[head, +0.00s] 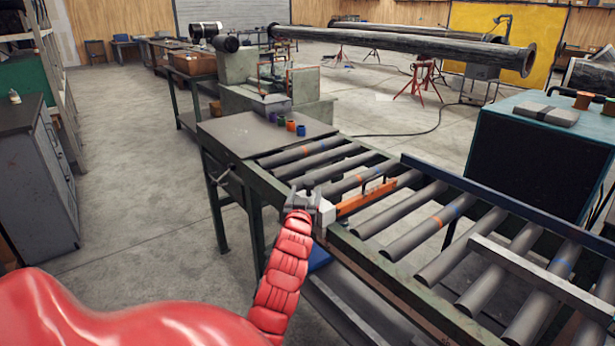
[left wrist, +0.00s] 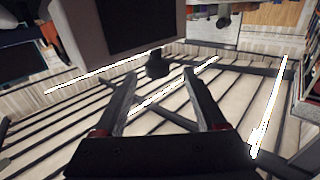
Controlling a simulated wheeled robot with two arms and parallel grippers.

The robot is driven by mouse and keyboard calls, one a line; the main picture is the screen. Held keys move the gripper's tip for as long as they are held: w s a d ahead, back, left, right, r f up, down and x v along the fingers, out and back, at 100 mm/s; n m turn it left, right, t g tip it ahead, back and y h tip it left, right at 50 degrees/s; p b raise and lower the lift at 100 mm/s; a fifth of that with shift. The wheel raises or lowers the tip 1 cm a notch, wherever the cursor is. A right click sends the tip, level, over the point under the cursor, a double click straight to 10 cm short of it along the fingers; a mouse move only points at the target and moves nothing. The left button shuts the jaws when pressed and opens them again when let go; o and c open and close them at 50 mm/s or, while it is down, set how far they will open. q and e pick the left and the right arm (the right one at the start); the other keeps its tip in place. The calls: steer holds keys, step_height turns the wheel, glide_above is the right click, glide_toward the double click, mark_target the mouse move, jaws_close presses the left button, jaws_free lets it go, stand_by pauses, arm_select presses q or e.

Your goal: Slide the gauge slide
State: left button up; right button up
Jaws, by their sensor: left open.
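An orange bar with a dark upright handle (head: 366,197) lies across the rollers at the near rail of the conveyor; it looks like the gauge slide. A small pale block (head: 326,213) sits at its left end, by the rail. My left gripper (head: 303,192) is just left of the pale block, over the near rail. I cannot tell whether it touches the block. In the left wrist view my left gripper (left wrist: 160,73) has its two fingers apart, with nothing visibly held between them.
The roller conveyor (head: 400,246) runs to the lower right, with a grey crossbar (head: 540,268) over its rollers. A grey table top (head: 240,133) at its far end holds several small coloured pieces. A teal cabinet (head: 535,150) stands behind. Open floor lies to the left.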

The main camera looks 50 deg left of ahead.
arm_select(q)
steer(key=v, duration=0.9)
steer(key=shift+b, duration=0.35)
steer(key=shift+s, duration=0.1)
